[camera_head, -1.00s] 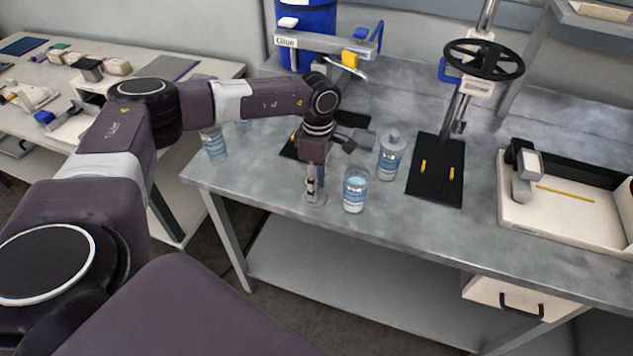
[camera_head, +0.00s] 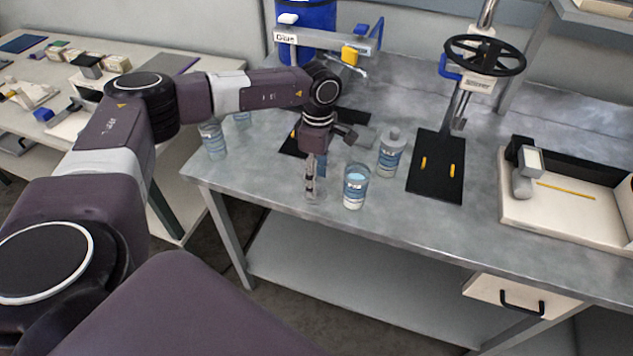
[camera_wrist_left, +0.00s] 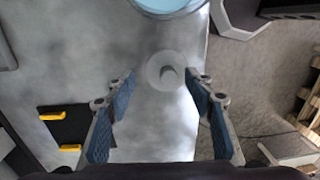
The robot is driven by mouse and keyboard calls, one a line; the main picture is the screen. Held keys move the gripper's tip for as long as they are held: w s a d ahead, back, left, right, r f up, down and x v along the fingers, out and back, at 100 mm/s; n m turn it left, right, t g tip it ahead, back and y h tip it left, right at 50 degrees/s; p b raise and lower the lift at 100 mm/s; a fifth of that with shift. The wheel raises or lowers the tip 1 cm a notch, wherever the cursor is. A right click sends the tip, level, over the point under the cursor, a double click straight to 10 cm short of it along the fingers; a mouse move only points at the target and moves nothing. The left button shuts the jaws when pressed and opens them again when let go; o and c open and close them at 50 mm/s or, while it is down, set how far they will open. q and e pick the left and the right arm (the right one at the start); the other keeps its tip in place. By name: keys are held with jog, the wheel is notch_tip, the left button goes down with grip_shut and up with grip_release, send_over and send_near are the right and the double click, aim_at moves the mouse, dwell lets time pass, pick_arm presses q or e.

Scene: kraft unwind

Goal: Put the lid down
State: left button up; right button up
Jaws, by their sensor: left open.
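The lid, a small round grey disc with a knob (camera_wrist_left: 166,71), lies flat on the grey metal bench near its front left edge. It shows faintly below the fingers in the head view (camera_head: 315,195). My left gripper (camera_head: 314,186) points down above the lid. In the wrist view the blue-padded fingers (camera_wrist_left: 161,92) are spread wide, with nothing between them, and the lid appears beyond their tips. An open jar with light blue contents (camera_head: 355,188) stands just right of the gripper; its rim shows in the wrist view (camera_wrist_left: 170,5). My right gripper is not in view.
A lidded jar (camera_head: 390,155) stands behind the open jar. Another jar (camera_head: 213,140) stands at the bench's left end. A black press base (camera_head: 437,170) and a cream tray (camera_head: 560,225) are to the right. The front middle of the bench is clear.

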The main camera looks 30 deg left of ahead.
pick_arm(q)
notch_tip(320, 180, up, 11)
jog(key=b, duration=0.3)
jog(key=shift+w, duration=0.35)
jog(key=shift+a+f, duration=0.1)
jog(key=shift+f, duration=0.05)
